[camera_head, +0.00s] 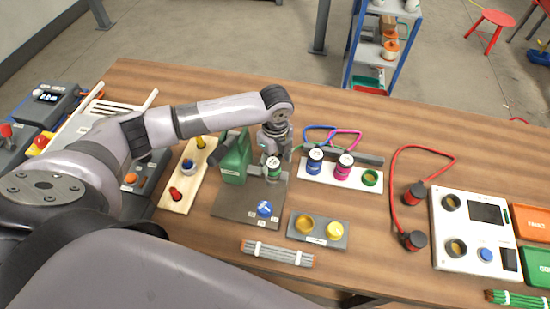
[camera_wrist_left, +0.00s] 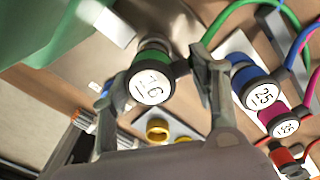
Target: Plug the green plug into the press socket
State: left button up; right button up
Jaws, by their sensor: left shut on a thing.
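My left gripper (camera_head: 274,150) is shut on the green plug (camera_head: 273,165), a dark cylinder with a green ring and a white numbered end face. In the left wrist view the plug (camera_wrist_left: 152,87) sits between the two fingers (camera_wrist_left: 162,68). The plug is beside a green upright body (camera_head: 235,160) on a grey-brown plate (camera_head: 232,202); I cannot tell if they touch. A metal cylindrical part shows behind the plug in the left wrist view; I cannot tell whether it is the press socket. My right gripper is out of view.
A white board (camera_head: 330,178) holds a blue plug (camera_head: 315,160), a magenta plug (camera_head: 344,166) and an empty green-ringed socket (camera_head: 370,178). A grey block (camera_head: 317,238) with two yellow parts stands in front. A red-cabled pair (camera_head: 415,192) and a white panel (camera_head: 470,262) are right.

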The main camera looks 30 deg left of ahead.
pick_arm(q)
jog(key=shift+f, duration=0.8)
jog(key=o, duration=1.4)
notch_tip(320, 180, up, 12)
